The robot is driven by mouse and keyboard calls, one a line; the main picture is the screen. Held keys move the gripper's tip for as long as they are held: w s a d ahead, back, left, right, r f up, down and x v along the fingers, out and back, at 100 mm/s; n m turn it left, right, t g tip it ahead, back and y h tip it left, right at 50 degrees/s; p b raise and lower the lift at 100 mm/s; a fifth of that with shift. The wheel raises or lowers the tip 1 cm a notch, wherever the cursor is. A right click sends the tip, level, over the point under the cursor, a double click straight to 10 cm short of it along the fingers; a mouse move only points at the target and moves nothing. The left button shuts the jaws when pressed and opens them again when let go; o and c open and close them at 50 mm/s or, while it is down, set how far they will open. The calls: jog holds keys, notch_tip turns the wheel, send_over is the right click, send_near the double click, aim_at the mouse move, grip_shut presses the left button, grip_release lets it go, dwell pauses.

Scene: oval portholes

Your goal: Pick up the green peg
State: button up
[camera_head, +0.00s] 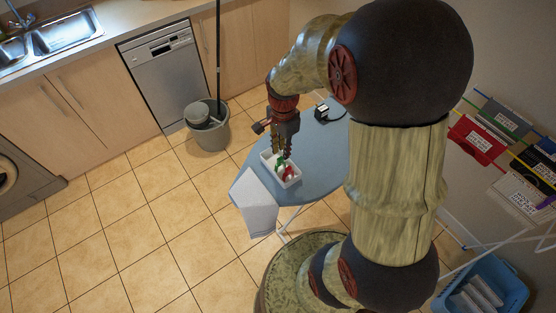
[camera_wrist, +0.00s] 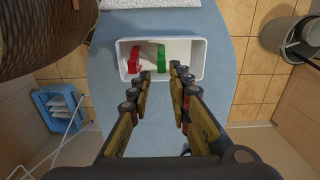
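The green peg (camera_wrist: 161,58) is in a white tray (camera_wrist: 183,72), near the tray's middle in the wrist view. It also shows in the head view as a small green piece (camera_head: 280,161), partly hidden by the fingers. A red peg (camera_wrist: 134,60) is to its left in the same tray, also visible in the head view (camera_head: 289,172). My gripper (camera_wrist: 160,71) is open, its two fingers apart and empty. It points down at the tray, with the green peg in line with the gap between the fingertips. I cannot tell the remaining height.
The tray stands on a blue-grey board (camera_head: 318,160) with a white cloth (camera_head: 256,205) at one edge. A black item (camera_head: 322,112) lies farther back. A grey bucket (camera_head: 208,128) stands on the floor. A laundry rack (camera_head: 498,122) and blue basket (camera_head: 484,288) are at right.

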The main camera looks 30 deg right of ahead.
aim_at(280, 158)
jog(key=f, duration=0.2)
jog(key=f+b, duration=0.1)
jog(key=f, duration=0.2)
jog(key=f+b, duration=0.1)
jog(key=f, duration=0.2)
jog(key=shift+w+a, duration=0.15)
jog(key=shift+a, duration=0.15)
jog(key=shift+c, duration=1.1)
grip_shut()
